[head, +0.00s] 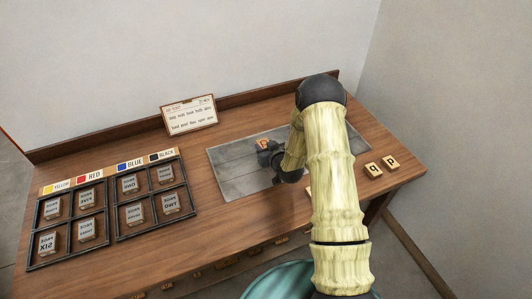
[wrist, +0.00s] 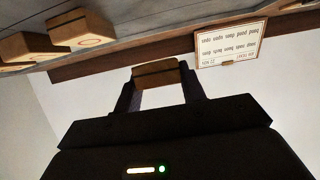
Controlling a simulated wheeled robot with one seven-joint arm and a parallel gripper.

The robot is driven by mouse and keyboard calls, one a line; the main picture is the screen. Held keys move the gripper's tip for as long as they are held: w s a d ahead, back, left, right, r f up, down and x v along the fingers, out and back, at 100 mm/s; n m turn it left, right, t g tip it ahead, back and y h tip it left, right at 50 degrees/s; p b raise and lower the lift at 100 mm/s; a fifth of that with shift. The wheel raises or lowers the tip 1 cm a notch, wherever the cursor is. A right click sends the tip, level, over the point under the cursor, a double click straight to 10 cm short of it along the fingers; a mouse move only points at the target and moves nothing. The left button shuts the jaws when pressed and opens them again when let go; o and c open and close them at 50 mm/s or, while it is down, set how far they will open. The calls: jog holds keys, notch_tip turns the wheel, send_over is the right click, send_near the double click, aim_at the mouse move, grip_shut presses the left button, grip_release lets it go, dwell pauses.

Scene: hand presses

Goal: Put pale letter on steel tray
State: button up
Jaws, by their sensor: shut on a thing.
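The steel tray (head: 228,168) is a flat grey plate in the middle of the wooden table. My gripper (head: 265,147) is above the tray in the head view, shut on a small wooden block (head: 263,142). In the wrist view the block (wrist: 157,74) sits between the two fingers; no letter on it can be read. Two pale wooden letter blocks, one marked p (head: 390,161) and one marked q (head: 373,170), lie right of the tray. A pale sliver of another block (head: 308,192) shows beside my arm, mostly hidden. My arm covers part of the tray.
Dark divided racks (head: 117,210) with several grey blocks stand on the left, under a colour-labelled strip (head: 110,170). A printed card (head: 189,115) leans at the back; it also shows in the wrist view (wrist: 230,45). A low ledge runs along the table's back.

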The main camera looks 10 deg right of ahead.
notch_tip(320, 180, down, 4)
jog(key=shift+r+p, duration=0.25)
jog(key=shift+p, duration=0.05)
jog(key=shift+f+b, duration=0.35)
jog(key=shift+b, duration=0.1)
jog(key=shift+s+f+b, duration=0.15)
jog(key=shift+f+b, duration=0.1)
jog(key=shift+b, duration=0.05)
